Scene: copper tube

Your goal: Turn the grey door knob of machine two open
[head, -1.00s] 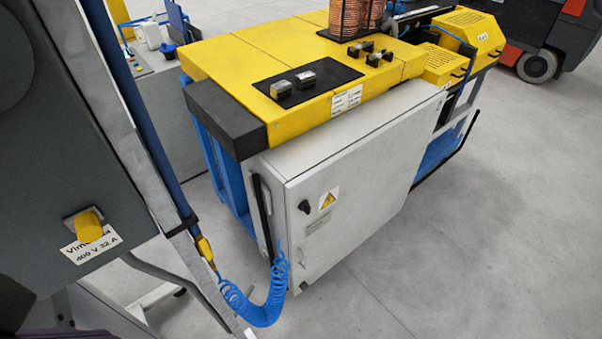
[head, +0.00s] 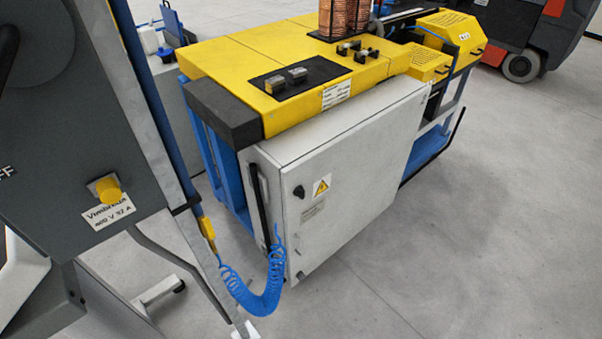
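A dark grey machine panel (head: 75,150) fills the left side. A large round grey part, cut by the frame edge, shows at its upper left; I cannot tell whether it is the grey door knob. A yellow knob (head: 107,188) sits lower on this panel above a white label (head: 108,212). A second machine stands in the middle, with a white cabinet door (head: 350,180) that looks shut. A small dark knob (head: 299,191) is on this door near its left edge. No gripper fingers show in the view.
A light grey and black part at the lower left may be my arm. A coiled blue hose (head: 262,297) hangs between the two machines. Copper coils (head: 343,18) stand on the yellow top (head: 225,60). The floor (head: 480,220) on the right is clear.

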